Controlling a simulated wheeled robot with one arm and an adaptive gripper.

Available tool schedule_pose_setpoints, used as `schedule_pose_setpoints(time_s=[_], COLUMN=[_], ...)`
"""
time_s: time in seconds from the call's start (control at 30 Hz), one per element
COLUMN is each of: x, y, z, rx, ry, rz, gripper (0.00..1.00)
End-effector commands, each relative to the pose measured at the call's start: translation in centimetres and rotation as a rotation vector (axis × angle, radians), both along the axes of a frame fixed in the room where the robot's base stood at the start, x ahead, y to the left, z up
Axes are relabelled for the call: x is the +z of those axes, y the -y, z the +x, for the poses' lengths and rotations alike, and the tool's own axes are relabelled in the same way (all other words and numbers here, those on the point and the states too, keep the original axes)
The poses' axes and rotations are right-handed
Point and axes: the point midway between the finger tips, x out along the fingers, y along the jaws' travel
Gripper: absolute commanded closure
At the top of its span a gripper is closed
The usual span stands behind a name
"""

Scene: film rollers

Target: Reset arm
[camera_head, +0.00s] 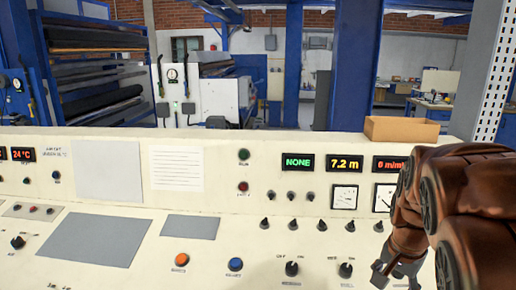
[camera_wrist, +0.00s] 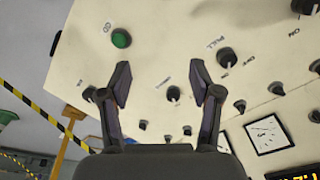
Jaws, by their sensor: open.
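My gripper (camera_head: 392,274) is at the lower right of the head view, at the end of my brown arm, over the right part of the cream control panel (camera_head: 300,255). In the wrist view my gripper (camera_wrist: 165,82) has its two dark fingers apart with nothing between them. A black knob (camera_wrist: 173,94) shows in the gap between the fingers. I cannot tell how far the fingers are from the panel. My arm hides the panel's right end in the head view.
The panel carries an orange button (camera_head: 182,259), a blue button (camera_head: 235,264), a green button (camera_wrist: 121,38), several knobs and lit displays (camera_head: 345,163). An open cardboard box (camera_head: 401,130) stands on its back edge. Film roller machines (camera_head: 95,75) stand behind. Striped tape (camera_wrist: 40,112) crosses the wrist view's left.

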Motion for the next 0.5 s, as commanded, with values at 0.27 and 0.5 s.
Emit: schedule_pose_setpoints(time_s=[0.27, 0.5], x=[-1.6, -3.3], y=[-6.9, -10.2], z=[-10.4, -18.6], rx=[0.389, 0.719], ry=[-0.139, -0.248], rz=[0.042, 0.068], gripper=[0.36, 0.36])
